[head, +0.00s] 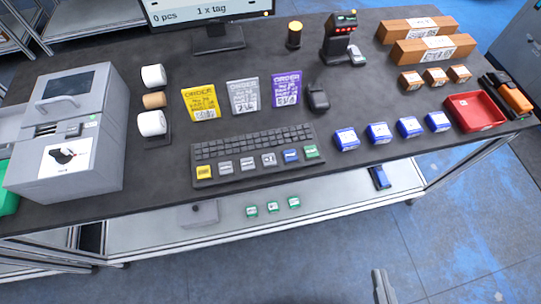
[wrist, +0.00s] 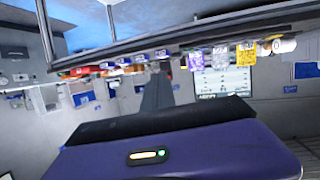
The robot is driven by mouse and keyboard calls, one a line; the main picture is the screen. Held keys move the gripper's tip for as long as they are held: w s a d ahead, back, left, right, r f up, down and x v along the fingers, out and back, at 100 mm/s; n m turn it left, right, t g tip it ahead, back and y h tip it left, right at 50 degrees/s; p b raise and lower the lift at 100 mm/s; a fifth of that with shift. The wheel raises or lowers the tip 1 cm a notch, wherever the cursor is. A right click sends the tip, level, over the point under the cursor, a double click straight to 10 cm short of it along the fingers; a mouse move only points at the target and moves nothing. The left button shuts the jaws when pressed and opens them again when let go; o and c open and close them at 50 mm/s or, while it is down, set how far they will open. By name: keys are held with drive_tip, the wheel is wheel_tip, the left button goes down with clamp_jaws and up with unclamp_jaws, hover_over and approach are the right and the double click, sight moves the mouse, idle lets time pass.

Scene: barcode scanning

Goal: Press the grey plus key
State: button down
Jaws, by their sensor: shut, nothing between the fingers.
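The black keyboard (head: 255,142) lies on the dark table in the head view. Along its front edge is a row of larger keys: a yellow one (head: 204,172), several grey ones, a blue one (head: 291,155) and a green one (head: 311,151). The markings on the grey keys (head: 247,164) are too small for me to tell which is the plus key. My gripper (head: 383,273) shows at the bottom edge of the head view, in front of the table and well apart from the keyboard. Its closed fingers also show in the wrist view (wrist: 158,80), with nothing held.
Blue boxes (head: 379,133) and a red tray (head: 475,111) lie farther right. A grey printer (head: 70,130) stands at left. A lower shelf (head: 150,232) runs below the tabletop.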

drive_tip(key=w+a+f+n+g+y+p, duration=0.1)
drive_tip(key=w+a+f+n+g+y, duration=0.25)
drive_tip(key=w, duration=0.55)
wheel_tip(320, 180, up, 9)
drive_tip(key=n+g+y+p, duration=0.35)
drive_tip(key=n+g, duration=0.25)
drive_tip(key=n, duration=1)
hover_over(273, 161)
drive_tip(key=shift+a+y, duration=0.1)
drive_tip(key=shift+y, duration=0.2)
drive_tip(key=shift+f, duration=0.1)
wheel_tip(273, 161, down, 9)
drive_tip(key=b, duration=0.7)
drive_tip(key=shift+f+b, duration=0.25)
drive_tip(key=shift+b, duration=0.15)
